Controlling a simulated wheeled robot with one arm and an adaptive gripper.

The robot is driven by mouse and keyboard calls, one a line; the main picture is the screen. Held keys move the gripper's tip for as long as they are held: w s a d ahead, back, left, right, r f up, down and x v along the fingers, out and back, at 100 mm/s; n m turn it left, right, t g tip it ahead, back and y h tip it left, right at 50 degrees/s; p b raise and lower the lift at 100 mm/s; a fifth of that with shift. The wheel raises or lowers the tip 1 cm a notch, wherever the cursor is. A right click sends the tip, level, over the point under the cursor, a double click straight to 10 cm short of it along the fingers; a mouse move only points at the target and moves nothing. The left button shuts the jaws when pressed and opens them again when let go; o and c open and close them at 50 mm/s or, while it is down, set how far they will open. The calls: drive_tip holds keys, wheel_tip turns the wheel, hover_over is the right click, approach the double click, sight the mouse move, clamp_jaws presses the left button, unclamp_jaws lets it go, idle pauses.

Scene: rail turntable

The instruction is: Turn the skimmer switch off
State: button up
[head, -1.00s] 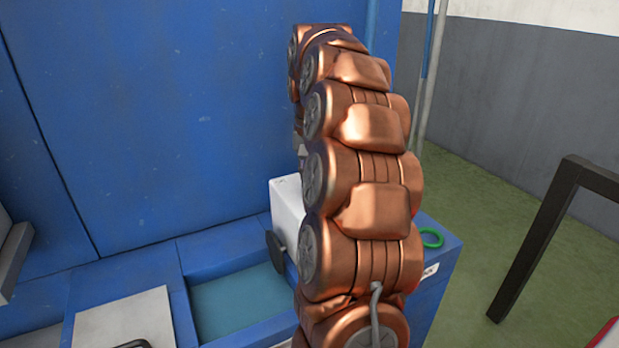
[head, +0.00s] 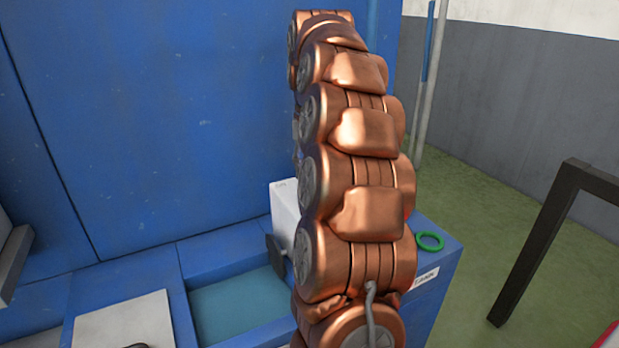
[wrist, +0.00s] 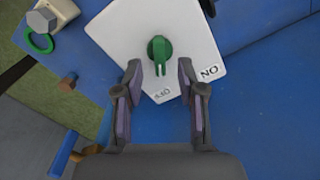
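The skimmer switch is a green knob (wrist: 159,49) on a white box face (wrist: 120,30) in the wrist view. Its narrow end points down the picture, toward a small blurred label (wrist: 162,93). A second label, reading ON upside down (wrist: 209,72), is to the lower right. My gripper (wrist: 159,70) is open, with one finger on each side of the knob's lower end and visible gaps; I see no contact. In the head view the white box (head: 285,212) shows beside my copper arm, which hides the knob and gripper.
A green ring (head: 430,241) lies on the blue rim near the TANK label. A black frame (head: 540,235) stands at right. A blue wall (head: 180,110) rises behind.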

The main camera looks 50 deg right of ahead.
drive_tip(key=shift+s+d+r, duration=0.1)
drive_tip(key=shift+s+r, duration=0.05)
drive_tip(key=shift+r, duration=1.8)
drive_tip(key=shift+r, duration=0.1)
drive_tip(key=s+a+f+n+g+p, duration=0.1)
drive_tip(key=s+a+n+p, duration=0.15)
drive_tip(key=a, duration=0.75)
drive_tip(key=s+a+f+n+p, duration=0.1)
drive_tip(key=s+a+n+p, duration=0.15)
drive_tip(key=a, duration=0.85)
drive_tip(key=s+a+f+n+p, duration=0.2)
drive_tip(key=s+a, duration=0.3)
drive_tip(key=s, duration=0.4)
drive_tip(key=s+a+f+n+p, duration=0.2)
drive_tip(key=s+a+f, duration=0.3)
drive_tip(key=s, duration=0.4)
drive_tip(key=shift+s+a+f+n+g, duration=0.25)
drive_tip(key=shift+a+n+g, duration=0.2)
drive_tip(key=shift+a, duration=0.3)
